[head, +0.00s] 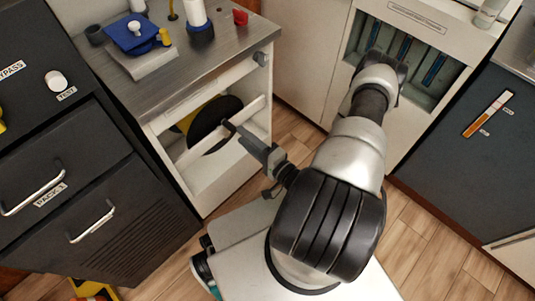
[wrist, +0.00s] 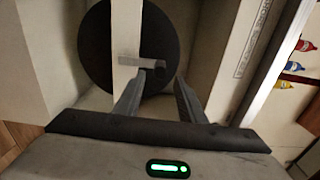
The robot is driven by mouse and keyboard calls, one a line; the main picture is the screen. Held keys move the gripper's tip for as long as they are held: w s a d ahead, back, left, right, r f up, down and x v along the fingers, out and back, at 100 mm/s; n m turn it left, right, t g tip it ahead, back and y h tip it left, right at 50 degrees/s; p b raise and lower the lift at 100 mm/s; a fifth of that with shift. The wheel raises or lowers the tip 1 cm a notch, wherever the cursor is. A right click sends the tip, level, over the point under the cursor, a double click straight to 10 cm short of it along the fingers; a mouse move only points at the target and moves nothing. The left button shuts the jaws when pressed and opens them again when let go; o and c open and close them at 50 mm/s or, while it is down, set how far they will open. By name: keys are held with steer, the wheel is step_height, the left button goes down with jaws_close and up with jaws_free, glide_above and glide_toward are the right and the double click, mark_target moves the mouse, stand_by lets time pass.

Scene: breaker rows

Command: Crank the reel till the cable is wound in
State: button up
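The reel shows as a black disc (head: 216,118) with a yellow part (head: 186,120) beside it, inside the open white cabinet. In the wrist view the reel's disc (wrist: 97,50) stands behind a pale upright bar. A small crank (wrist: 142,62) with a grey arm and dark end crosses that bar. My gripper (head: 238,132) reaches toward the reel from the right. In the wrist view my gripper (wrist: 163,77) has its fingers apart with nothing between them. The crank's end is just beyond the left fingertip; I cannot tell whether they touch. No loose cable can be made out.
The cabinet's white frame (head: 262,90) borders the reel closely. Above it, a grey worktop (head: 215,50) carries a blue device (head: 133,35) and small items. A dark drawer unit (head: 60,160) stands at left, and a dark panel (head: 470,160) at right.

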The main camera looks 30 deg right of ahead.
steer(key=p+v, duration=0.1)
steer(key=v, duration=1)
